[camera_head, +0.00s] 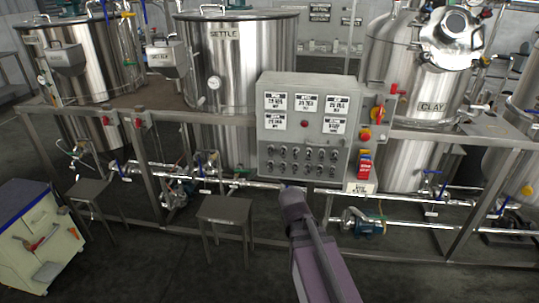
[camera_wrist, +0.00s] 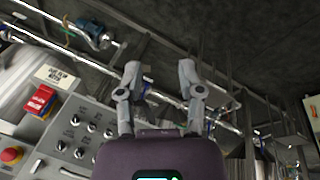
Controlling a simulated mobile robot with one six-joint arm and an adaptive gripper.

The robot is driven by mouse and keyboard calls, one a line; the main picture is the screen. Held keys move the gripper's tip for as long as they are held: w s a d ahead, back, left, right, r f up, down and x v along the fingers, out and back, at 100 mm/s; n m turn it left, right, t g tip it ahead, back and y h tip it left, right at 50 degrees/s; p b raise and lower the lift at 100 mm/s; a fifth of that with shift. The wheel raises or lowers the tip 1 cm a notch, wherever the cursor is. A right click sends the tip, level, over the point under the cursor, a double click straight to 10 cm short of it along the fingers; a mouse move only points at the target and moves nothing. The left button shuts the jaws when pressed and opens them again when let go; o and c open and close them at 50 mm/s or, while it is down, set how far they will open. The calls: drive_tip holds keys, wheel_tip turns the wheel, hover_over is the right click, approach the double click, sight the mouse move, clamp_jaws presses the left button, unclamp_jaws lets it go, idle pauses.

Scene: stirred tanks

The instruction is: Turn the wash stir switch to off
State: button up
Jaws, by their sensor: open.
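The grey control panel (camera_head: 253,125) stands on the frame in the middle of the head view. Its lower part carries two rows of small dark rotary switches (camera_head: 300,161). Their labels are too small to read, so I cannot tell which is the wash stir switch or how it is set. In the wrist view the panel (camera_wrist: 105,105) shows tilted at lower left, with some switches (camera_wrist: 75,119) visible and others hidden by my gripper body. My gripper (camera_wrist: 160,72) has its two fingers apart with nothing between them. It is apart from the switches.
Red buttons (camera_head: 365,134) and a red box (camera_head: 364,166) sit at the panel's right edge. Pipes (camera_head: 240,184) run below it. A small table (camera_head: 225,209) and a cabinet (camera_head: 40,240) stand left. Steel tanks (camera_head: 240,60) rise behind. Floor in front is mostly clear.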

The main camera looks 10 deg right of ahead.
drive_tip(key=w+d+n+t+h+b, duration=0.3)
drive_tip(key=w+n, duration=0.1)
drive_tip(key=w, duration=0.5)
drive_tip(key=n+t+b, duration=0.8)
drive_tip(key=n+t, duration=0.4)
drive_tip(key=n, duration=0.8)
approach(270, 151)
drive_tip(key=v, duration=0.3)
drive_tip(key=shift+s+f, duration=0.1)
drive_tip(key=shift+f, duration=0.15)
drive_tip(key=x, duration=1.3)
drive_tip(key=shift+w+d+r, duration=0.1)
drive_tip(key=shift+w+r, duration=0.05)
drive_tip(key=shift+w, duration=0.25)
clamp_jaws()
